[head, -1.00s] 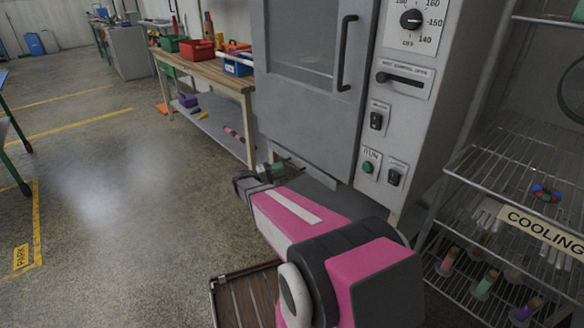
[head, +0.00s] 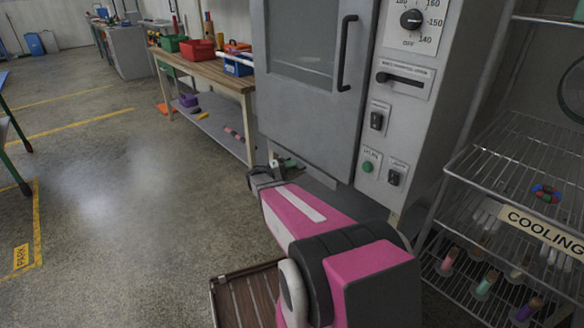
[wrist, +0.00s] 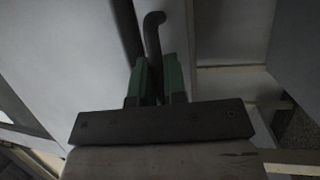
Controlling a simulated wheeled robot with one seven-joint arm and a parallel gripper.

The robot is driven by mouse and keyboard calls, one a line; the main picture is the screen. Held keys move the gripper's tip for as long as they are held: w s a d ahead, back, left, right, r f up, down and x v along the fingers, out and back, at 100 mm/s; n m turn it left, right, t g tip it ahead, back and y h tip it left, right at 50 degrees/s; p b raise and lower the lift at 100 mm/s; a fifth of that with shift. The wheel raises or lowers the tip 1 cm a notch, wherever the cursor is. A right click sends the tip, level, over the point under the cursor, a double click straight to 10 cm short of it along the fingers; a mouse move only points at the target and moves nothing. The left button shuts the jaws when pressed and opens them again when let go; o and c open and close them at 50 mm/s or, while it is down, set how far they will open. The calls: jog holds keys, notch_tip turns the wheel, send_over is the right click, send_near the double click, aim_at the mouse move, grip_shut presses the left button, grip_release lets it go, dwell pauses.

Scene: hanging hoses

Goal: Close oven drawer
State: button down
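The oven (head: 305,95) is a tall grey cabinet with a windowed door and controls on its right side. My gripper (head: 280,165) is low in front of the oven's lower left part in the head view. In the wrist view, a dark curved handle (wrist: 154,30) passes between the two green fingers of my gripper (wrist: 158,80). The gap between the fingers is narrow and the handle appears to fill it. My pink arm hides part of the oven's lower front. The drawer's outline cannot be made out clearly.
A wire cooling rack (head: 515,190) with a "COOLING" sign stands close on the right. A wooden workbench (head: 205,68) with coloured bins is at the back left. A brown slatted tray (head: 245,295) is low beside my arm. The floor at left is open.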

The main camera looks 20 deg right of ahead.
aim_at(299, 167)
jog(key=shift+w+d, duration=0.25)
jog(key=shift+d, duration=0.4)
jog(key=shift+w+d, duration=0.3)
jog(key=shift+d, duration=0.4)
jog(key=shift+w+d, duration=0.25)
jog(key=shift+d, duration=0.4)
jog(key=c, duration=1.2)
grip_release()
jog(key=shift+f, duration=0.1)
jog(key=a, duration=0.3)
jog(key=a+f, duration=0.1)
jog(key=a, duration=0.6)
jog(key=shift+w+a+f, duration=0.25)
jog(key=shift+a, duration=0.05)
